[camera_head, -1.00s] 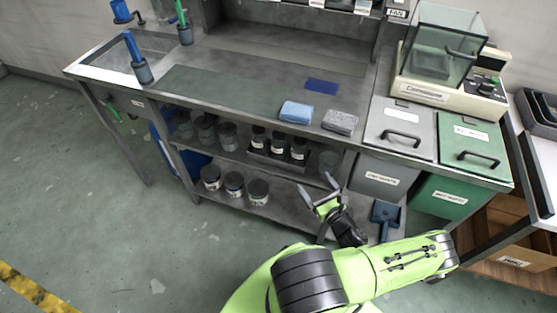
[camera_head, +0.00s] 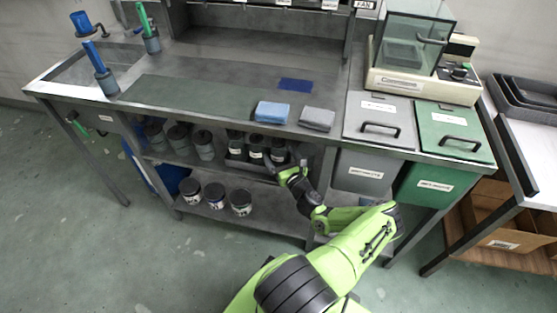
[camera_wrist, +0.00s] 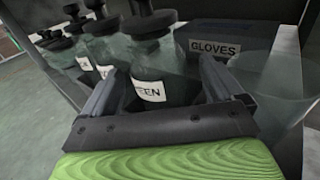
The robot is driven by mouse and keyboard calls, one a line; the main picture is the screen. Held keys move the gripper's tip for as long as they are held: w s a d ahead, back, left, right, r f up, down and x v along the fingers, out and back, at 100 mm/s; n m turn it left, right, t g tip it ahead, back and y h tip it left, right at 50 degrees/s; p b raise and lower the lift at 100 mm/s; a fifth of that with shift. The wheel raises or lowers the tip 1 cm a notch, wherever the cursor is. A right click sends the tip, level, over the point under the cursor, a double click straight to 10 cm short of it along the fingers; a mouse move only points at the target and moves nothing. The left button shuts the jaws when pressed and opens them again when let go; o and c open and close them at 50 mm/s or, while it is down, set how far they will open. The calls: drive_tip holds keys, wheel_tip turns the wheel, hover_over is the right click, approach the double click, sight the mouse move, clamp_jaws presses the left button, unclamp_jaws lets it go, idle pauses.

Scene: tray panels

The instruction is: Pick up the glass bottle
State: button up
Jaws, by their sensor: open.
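Several dark-capped glass bottles stand in a row in the wrist view. The nearest glass bottle (camera_wrist: 158,72), with a white label ending in "EEN", is upright between the spread fingers of my gripper (camera_wrist: 162,80); part of the label is hidden. Its neighbours (camera_wrist: 105,55) recede to the left. In the head view, three bottles (camera_head: 256,150) stand in a dark tray (camera_head: 250,169) on the shelf under the bench. My gripper (camera_head: 286,168) is open at the right end of this row. Whether a finger touches the bottle cannot be told.
A dark box marked GLOVES (camera_wrist: 215,47) is behind the bottle, and a clear glass vessel (camera_wrist: 275,88) is close right. The bench top (camera_head: 200,95) overhangs the shelf. Jars (camera_head: 215,195) stand on the lower shelf; grey (camera_head: 365,172) and green (camera_head: 430,182) bins are right.

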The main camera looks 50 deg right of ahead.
drive_tip(key=shift+w, duration=0.1)
clamp_jaws()
idle(0.5)
